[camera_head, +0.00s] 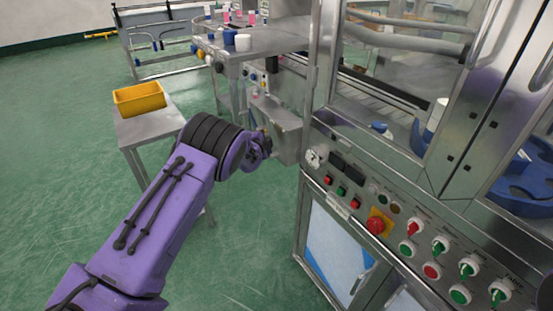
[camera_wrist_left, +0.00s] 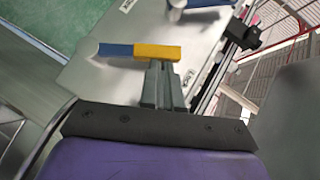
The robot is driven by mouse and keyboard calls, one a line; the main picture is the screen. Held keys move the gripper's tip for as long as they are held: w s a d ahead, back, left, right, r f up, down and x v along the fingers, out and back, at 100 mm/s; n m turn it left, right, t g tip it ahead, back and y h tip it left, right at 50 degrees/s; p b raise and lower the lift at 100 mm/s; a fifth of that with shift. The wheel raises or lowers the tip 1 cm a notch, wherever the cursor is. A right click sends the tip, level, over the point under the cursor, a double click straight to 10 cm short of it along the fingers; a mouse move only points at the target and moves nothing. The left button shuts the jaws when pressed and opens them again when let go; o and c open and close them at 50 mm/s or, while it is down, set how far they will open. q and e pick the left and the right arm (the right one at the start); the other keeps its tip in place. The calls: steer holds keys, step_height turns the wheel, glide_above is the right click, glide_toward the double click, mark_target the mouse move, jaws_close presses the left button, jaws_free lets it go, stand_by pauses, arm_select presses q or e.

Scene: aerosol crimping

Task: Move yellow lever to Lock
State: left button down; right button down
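In the left wrist view a short lever with a yellow part (camera_wrist_left: 158,52) and a blue part (camera_wrist_left: 116,50) lies across the front of a pale metal panel (camera_wrist_left: 120,80). My left gripper (camera_wrist_left: 161,66) points at the yellow part; its two fingers are close together and their tips meet its lower edge. I see nothing clamped between them, and cannot tell whether they touch it. In the head view my left gripper (camera_head: 267,142) is at a grey metal box on the machine's left side, and the lever cannot be made out. My right gripper is not in view.
The machine's control panel (camera_head: 400,225) with buttons and green and red switches runs to the lower right. A yellow bin (camera_head: 139,98) stands on a small metal table (camera_head: 150,128) at left. A metal bench (camera_head: 270,40) with cups is behind. Green floor is free at left.

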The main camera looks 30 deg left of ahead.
arm_select(q)
steer(key=shift+r, duration=0.15)
steer(key=w+d+r+p+v, duration=0.1)
steer(key=d+v, duration=0.1)
steer(key=v, duration=1)
steer(key=shift+s+r, duration=0.35)
steer(key=shift+r, duration=0.05)
steer(key=shift+d, duration=0.1)
stand_by(1.0)
